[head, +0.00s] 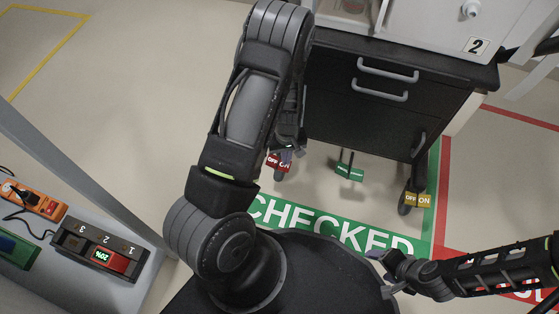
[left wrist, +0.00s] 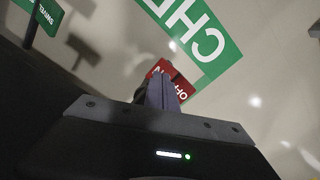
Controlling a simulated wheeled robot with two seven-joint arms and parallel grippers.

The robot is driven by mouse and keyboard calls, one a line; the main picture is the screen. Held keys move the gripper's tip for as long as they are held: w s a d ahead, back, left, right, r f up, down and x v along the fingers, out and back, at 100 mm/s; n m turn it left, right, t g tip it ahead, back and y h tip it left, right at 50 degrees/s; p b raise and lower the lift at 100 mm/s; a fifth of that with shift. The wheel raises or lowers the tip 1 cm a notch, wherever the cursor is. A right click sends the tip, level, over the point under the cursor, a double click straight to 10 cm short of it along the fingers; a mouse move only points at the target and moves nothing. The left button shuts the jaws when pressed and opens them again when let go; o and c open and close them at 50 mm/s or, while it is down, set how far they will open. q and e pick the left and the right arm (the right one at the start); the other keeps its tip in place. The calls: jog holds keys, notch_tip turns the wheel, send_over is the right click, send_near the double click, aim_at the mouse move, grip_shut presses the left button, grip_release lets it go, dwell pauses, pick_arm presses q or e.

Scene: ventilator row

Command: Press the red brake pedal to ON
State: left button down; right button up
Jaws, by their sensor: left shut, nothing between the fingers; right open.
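The red brake pedal (head: 272,162), marked OFF and ON, is low at the near left wheel of the black cart. My left gripper (head: 287,152) is beside its ON end, shut and empty, partly hidden by my arm. In the left wrist view the shut fingers (left wrist: 162,94) overlap the red pedal (left wrist: 180,76) and hide part of its lettering. I cannot tell whether they touch it, or how far it is tilted. My right gripper (head: 388,272) is open and empty over the floor at the lower right.
The black cart (head: 335,110) carries a white machine labelled 2. A green pedal (head: 350,172) and a yellow OFF/ON pedal (head: 417,200) are also low on it. A green CHECKED floor strip (head: 330,226) lies in front. A charger box (head: 100,250) stands at the lower left.

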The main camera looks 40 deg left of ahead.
pick_arm(q)
notch_tip(320, 180, up, 5)
jog(key=p, duration=0.3)
jog(key=shift+r+p, duration=0.1)
jog(key=shift+p, duration=0.3)
